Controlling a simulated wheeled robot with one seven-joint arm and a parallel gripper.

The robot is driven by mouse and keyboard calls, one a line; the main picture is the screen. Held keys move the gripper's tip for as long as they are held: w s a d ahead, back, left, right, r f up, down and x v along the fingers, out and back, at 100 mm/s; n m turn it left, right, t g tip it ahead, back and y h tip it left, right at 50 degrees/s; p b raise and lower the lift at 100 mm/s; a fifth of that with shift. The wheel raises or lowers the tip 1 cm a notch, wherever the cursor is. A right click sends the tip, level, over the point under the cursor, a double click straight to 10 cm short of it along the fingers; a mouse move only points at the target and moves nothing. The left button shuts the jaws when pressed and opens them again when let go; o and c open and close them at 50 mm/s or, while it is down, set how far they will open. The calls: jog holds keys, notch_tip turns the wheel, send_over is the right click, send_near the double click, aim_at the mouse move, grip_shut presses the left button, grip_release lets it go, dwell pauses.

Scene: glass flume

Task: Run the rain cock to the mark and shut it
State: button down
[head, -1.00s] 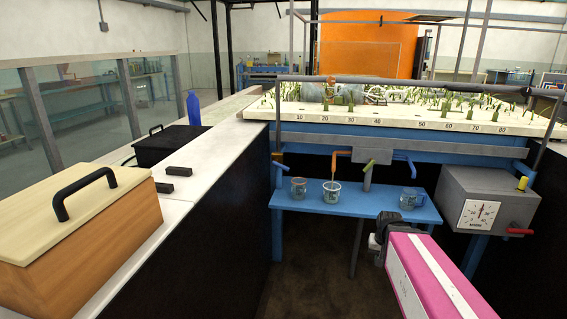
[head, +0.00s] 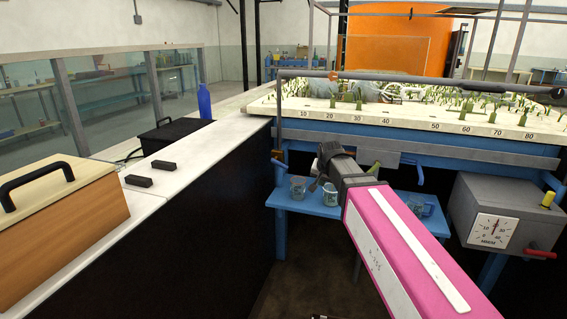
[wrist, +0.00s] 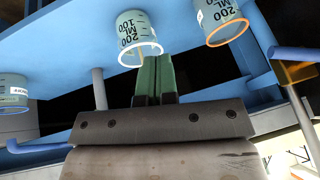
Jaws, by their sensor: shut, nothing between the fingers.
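A grey box (head: 510,215) hangs at the right of the blue frame. Its white dial (head: 493,231) has a needle pointing roughly straight up; its fine marks are too small to read. Which of these is the rain cock I cannot tell for sure. My gripper (head: 318,177) is left of the box, apart from it, in front of the spouts and beakers. In the wrist view its green fingers (wrist: 154,75) are shut and empty.
A blue spout (head: 412,163) hangs above. A white-topped counter (head: 185,180) with a wooden box (head: 60,235) runs along the left.

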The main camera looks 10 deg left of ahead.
jog(key=t+y, duration=0.2)
send_near(282, 164)
jog(key=shift+m, duration=0.3)
jog(key=x, duration=0.7)
jog(key=shift+w+f, duration=0.2)
jog(key=shift+f, duration=0.1)
